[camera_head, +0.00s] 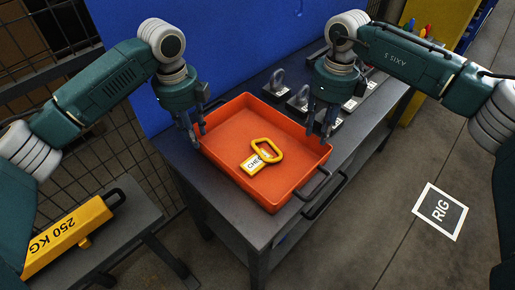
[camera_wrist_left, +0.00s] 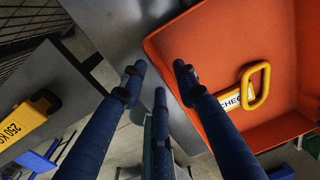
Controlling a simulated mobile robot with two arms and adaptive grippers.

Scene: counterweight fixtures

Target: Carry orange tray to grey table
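The orange tray (camera_head: 240,185) lies flat on a dark workbench (camera_head: 226,222), with a yellow-handled CHECK tag (camera_head: 262,157) inside it. The tag also shows in the left wrist view (camera_wrist_left: 249,90). A grey table (camera_head: 133,212) stands at the lower left. My left gripper (camera_head: 194,132) is at the tray's left rim. In the left wrist view its fingers (camera_wrist_left: 158,75) are spread, one over the tray (camera_wrist_left: 225,55) and the others outside the rim. My right gripper (camera_head: 319,127) is at the tray's right rim with its fingertips apart; whether they touch it is unclear.
A yellow 250 KG weight (camera_head: 68,236) lies on the grey table. Several dark kettle-shaped weights (camera_head: 300,98) stand on the bench behind the tray. A blue panel (camera_head: 225,45) rises behind. A RIG floor marker (camera_head: 440,211) lies on open floor at right.

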